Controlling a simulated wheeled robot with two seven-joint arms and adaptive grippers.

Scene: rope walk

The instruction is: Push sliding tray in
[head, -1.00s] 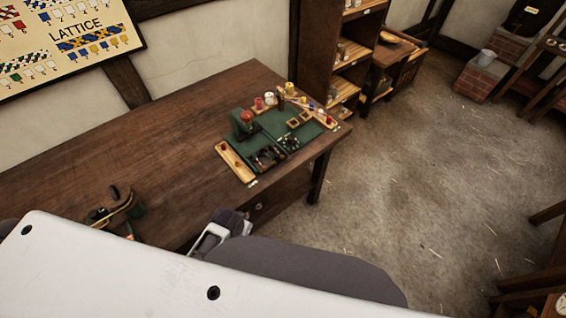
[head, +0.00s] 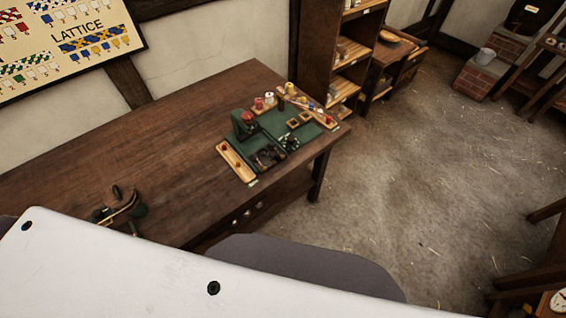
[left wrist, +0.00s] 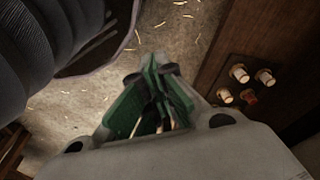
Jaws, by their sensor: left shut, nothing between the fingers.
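A dark wooden piece (left wrist: 240,45) with several small white and red pegs or spools (left wrist: 250,82) fills the right of the left wrist view. In the head view, small pale round pieces (head: 247,213) show at the front of the workbench, below its top. I cannot tell how far the tray there is out, as its near part is hidden. My left gripper (left wrist: 152,73), with green finger pads, is shut and empty. It is over the floor, left of the wooden piece and apart from it in the picture. My right gripper is not in view.
Shelves (head: 345,75) stand behind. The floor (head: 400,180) right of the bench is clear. My white body part hides the foreground.

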